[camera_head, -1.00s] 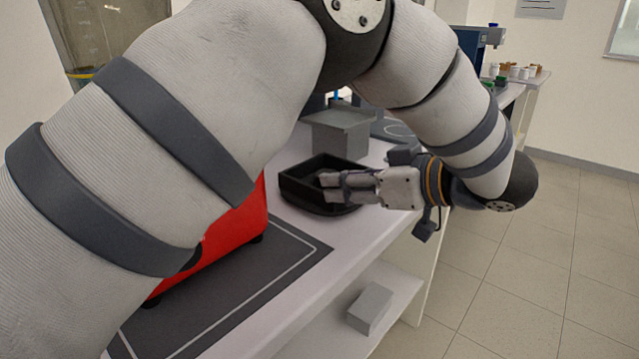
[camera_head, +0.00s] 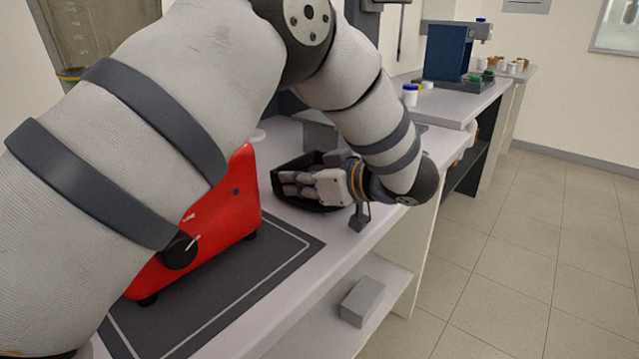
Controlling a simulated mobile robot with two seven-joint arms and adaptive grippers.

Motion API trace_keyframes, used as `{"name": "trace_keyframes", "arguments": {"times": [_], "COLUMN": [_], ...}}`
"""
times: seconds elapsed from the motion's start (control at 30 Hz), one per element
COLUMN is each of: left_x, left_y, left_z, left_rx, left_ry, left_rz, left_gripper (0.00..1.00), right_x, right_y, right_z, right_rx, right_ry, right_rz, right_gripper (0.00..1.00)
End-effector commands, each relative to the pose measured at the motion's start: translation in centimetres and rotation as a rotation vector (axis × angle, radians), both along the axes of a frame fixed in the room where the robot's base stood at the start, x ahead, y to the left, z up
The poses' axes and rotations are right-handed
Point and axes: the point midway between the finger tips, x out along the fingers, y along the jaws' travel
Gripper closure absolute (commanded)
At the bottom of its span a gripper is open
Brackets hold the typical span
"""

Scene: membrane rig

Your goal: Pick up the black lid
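My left gripper (camera_head: 288,184) is over the black tray (camera_head: 284,198) on the bench, its pale fingers pointing left across the tray. The fingers lie close together, and I cannot tell whether they are open or shut on something. I cannot make out the black lid clearly; the gripper and wrist hide much of the tray's inside. My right gripper is not in view.
A red device (camera_head: 215,215) stands on a dark mat (camera_head: 225,300) left of the tray. A grey block (camera_head: 319,138) is behind the tray. A grey box (camera_head: 361,301) lies on the lower shelf. A white jar with a blue cap (camera_head: 410,95) stands farther back.

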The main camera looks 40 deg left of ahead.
Motion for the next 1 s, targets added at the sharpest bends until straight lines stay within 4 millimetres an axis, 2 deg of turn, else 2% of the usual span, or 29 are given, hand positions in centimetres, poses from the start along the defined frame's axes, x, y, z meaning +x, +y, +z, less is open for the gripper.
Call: {"name": "trace_keyframes", "arguments": {"times": [0.27,0.43,0.6,0.77,1.0], "left_x": [0.0,0.0,0.0,-0.9,-2.8], "left_y": [0.0,0.0,0.0,-1.7,-4.8], "left_z": [0.1,1.1,3.4,5.7,9.8], "left_rx": [0.001,0.001,0.000,-0.001,0.001], "left_ry": [-0.002,-0.005,-0.007,-0.008,-0.010], "left_rz": [0.000,0.001,0.001,-0.001,-0.003], "left_gripper": [1.00,1.00,1.00,1.00,1.00], "right_x": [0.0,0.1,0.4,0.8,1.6], "right_y": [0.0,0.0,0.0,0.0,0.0], "right_z": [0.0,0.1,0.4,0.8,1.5], "right_rx": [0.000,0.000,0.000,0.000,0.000], "right_ry": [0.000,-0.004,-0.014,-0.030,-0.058], "right_rz": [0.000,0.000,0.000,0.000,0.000], "right_gripper": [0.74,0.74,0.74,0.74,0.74]}}
